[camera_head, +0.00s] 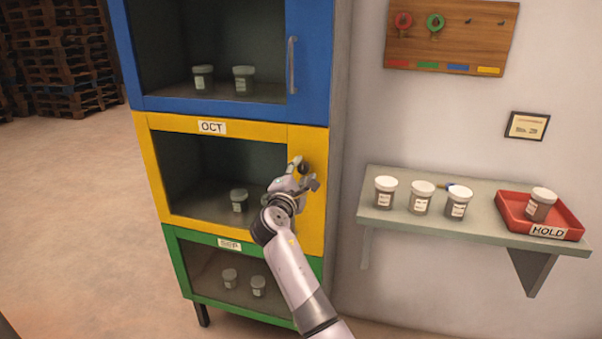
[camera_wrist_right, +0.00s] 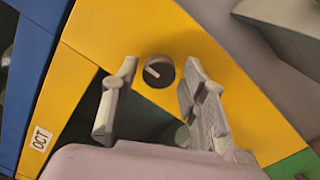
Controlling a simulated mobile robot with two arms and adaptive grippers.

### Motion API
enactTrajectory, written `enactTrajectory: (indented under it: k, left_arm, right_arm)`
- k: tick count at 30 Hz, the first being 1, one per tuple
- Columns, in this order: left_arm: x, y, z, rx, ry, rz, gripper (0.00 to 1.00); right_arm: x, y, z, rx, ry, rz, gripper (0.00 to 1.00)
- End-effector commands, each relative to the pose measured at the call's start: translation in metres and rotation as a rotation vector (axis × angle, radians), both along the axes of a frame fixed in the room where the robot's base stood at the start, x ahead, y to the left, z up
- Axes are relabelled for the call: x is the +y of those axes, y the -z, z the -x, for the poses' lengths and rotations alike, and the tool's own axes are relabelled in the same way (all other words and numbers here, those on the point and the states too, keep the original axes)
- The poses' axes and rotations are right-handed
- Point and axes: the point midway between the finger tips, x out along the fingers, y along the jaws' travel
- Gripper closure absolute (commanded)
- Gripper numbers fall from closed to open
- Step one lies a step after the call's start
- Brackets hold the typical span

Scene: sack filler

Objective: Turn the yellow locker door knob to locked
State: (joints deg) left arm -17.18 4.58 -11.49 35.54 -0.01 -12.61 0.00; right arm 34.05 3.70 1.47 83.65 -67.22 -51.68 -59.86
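The yellow locker door (camera_head: 312,215), labelled OCT, is the middle one of the locker and is closed. Its dark round knob (camera_wrist_right: 158,71) has a white pointer line, tilted in the right wrist view. In the head view the knob (camera_head: 304,168) is partly hidden by my right gripper (camera_head: 306,174). In the right wrist view my right gripper (camera_wrist_right: 157,75) is open, with one finger on each side of the knob and gaps between them and it. My left gripper is not in view.
A blue door (camera_head: 312,60) with a vertical handle is above, a green door (camera_head: 185,265) below. To the right, a wall shelf (camera_head: 400,222) holds several jars and a red HOLD tray (camera_head: 510,218). A key board (camera_head: 450,35) hangs above. Floor at left is clear.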

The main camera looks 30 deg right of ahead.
Motion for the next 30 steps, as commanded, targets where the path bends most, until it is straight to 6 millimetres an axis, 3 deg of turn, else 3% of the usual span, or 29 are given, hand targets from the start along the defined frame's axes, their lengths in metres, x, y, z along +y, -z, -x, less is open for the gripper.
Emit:
enactTrajectory:
  k: [14, 30]
  left_arm:
    - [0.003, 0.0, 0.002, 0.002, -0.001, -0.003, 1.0]
    - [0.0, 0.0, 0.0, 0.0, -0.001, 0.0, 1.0]
  right_arm:
    - [0.006, 0.001, 0.004, 0.001, -0.001, 0.001, 0.52]
    - [0.082, 0.006, 0.069, 0.001, -0.002, 0.001, 0.52]
